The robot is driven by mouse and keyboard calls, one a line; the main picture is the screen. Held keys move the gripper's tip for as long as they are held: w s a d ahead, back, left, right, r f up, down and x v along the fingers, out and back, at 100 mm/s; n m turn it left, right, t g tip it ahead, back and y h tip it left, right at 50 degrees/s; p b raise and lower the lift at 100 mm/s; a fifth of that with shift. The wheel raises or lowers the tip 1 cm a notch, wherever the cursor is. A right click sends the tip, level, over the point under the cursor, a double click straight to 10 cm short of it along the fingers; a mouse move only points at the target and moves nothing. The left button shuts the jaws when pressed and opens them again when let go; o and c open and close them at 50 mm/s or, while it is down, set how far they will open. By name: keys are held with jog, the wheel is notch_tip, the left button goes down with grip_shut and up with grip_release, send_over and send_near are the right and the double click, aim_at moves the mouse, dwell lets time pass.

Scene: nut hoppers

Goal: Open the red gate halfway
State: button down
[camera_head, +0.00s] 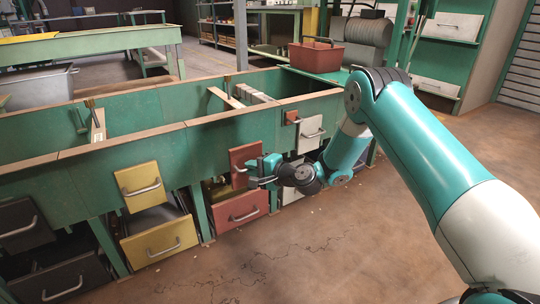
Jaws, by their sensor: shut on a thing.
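The red gate (242,154) is a flat red panel on the front of the long green hopper. My gripper (261,172) is in front of it, at its right side, and is shut on its handle. The handle is mostly hidden by the gripper. The gate stands upright against the hopper wall. Below it is a red drawer (240,212) with a metal handle, with a dark gap between the two where some pale bits show.
A yellow gate (137,178) and drawer (157,239), and a black gate (22,223) and drawer (60,278), are to the left. A white gate (310,130) is to the right. A red toolbox (315,58) stands behind. The floor in front is open, with small scattered bits.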

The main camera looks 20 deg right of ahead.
jog(key=c, duration=1.2)
grip_release()
jog(key=shift+c, duration=0.2)
jog(key=shift+s+d, duration=0.1)
jog(key=v, duration=1.7)
jog(key=shift+s, duration=0.15)
jog(key=shift+r, duration=0.15)
